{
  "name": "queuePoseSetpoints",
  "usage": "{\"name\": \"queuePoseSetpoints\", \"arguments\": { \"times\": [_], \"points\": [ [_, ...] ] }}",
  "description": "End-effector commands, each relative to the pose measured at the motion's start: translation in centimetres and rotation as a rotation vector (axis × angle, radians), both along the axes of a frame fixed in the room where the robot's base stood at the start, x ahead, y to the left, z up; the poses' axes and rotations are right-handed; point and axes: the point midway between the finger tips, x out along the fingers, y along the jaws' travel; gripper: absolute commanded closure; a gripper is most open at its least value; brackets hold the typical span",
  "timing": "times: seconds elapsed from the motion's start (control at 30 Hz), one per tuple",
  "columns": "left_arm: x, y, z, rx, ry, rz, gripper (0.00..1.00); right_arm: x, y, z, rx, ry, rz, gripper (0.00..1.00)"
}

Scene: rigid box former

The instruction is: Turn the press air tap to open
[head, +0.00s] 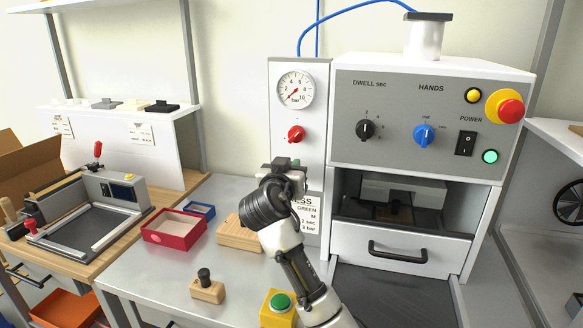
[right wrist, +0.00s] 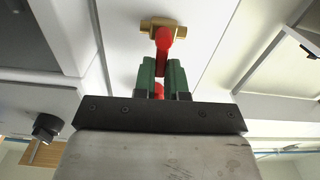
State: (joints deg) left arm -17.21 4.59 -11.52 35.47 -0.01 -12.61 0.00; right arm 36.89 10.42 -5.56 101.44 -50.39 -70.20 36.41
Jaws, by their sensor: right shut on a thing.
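The air tap shows in the right wrist view as a brass body (right wrist: 168,24) with a red lever (right wrist: 163,50), on a white panel. My right gripper (right wrist: 162,75) has its green fingers on either side of the red lever and is shut on it. In the head view my right gripper (head: 288,168) is at the grey press panel (head: 313,90), below a red knob (head: 296,134), and hides the tap. The pressure gauge (head: 295,90) above has its needle pointing to the lower left. My left gripper is not in view.
The press housing (head: 350,220) with dials and a drawer handle (head: 398,252) stands to the right. A yellow box with a green button (head: 280,302) is near the front edge. A red tray (head: 174,233), a blue tray (head: 200,210) and wooden blocks lie to the left.

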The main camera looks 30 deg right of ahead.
Motion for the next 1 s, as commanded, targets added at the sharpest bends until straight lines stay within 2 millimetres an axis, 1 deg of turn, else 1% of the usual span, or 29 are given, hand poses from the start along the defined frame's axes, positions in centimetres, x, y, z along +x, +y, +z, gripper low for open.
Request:
{"name": "queuePoseSetpoints", "arguments": {
  "times": [0.17, 0.47, 1.0],
  "points": [
    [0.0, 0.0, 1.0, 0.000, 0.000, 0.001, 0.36, 0.3, 0.3, 0.2, -0.066, 0.080, 0.002, 1.00],
    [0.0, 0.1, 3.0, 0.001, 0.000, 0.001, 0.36, 0.9, 0.8, 0.0, -0.241, 0.285, 0.001, 1.00],
    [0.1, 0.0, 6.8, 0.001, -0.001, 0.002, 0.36, 2.0, 1.7, -1.1, -0.576, 0.677, 0.002, 1.00]
  ]
}}
